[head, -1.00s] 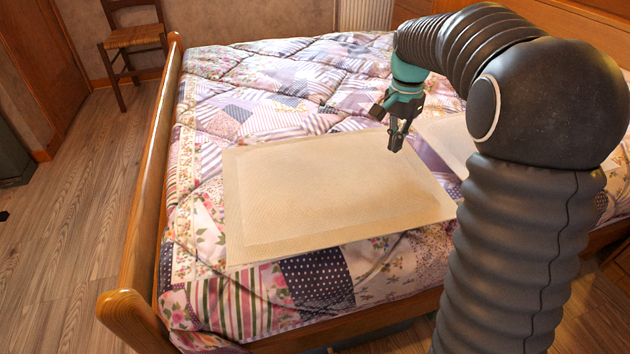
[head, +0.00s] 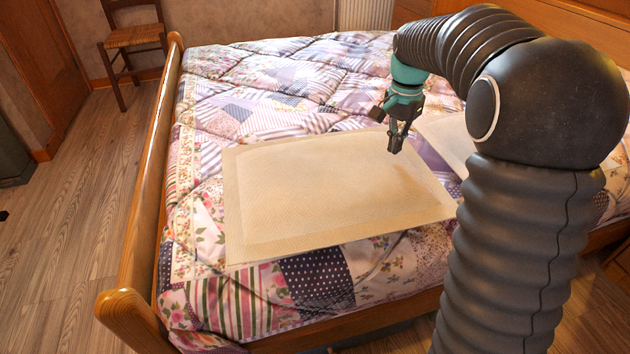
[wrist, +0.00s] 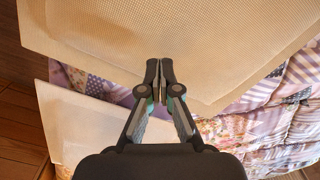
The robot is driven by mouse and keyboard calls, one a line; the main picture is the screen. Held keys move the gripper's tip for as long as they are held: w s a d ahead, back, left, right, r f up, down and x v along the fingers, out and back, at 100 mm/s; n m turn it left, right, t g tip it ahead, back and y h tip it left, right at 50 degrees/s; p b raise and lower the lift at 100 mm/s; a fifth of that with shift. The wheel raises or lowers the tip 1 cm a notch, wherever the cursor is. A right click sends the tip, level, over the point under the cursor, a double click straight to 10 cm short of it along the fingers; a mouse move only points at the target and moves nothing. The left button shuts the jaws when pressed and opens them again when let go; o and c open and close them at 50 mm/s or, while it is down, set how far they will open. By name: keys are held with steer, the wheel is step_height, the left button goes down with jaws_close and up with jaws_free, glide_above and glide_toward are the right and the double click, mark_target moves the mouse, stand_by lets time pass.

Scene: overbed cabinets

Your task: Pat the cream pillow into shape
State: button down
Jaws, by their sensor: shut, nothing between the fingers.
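The cream pillow (head: 325,195) lies flat on the patchwork quilt in the head view, a broad rectangle with a paler border. It also fills the upper part of the wrist view (wrist: 220,45). My gripper (head: 395,148) is shut and empty, pointing down over the pillow's far right part. In the wrist view its fingertips (wrist: 160,68) show against the pillow near its edge. I cannot tell whether they touch the cloth.
A second cream piece (head: 450,138) lies to the right, partly hidden behind my arm. The quilt (head: 270,75) is clear beyond the pillow. A wooden bed rail (head: 152,190) stands along the left side. A chair (head: 130,45) stands at the far left.

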steer(key=shift+f+b, duration=0.3)
steer(key=shift+f, duration=0.35)
steer(key=shift+r, duration=0.15)
step_height(320, 180, up, 7)
steer(key=p, duration=0.6)
steer(key=shift+p, duration=0.3)
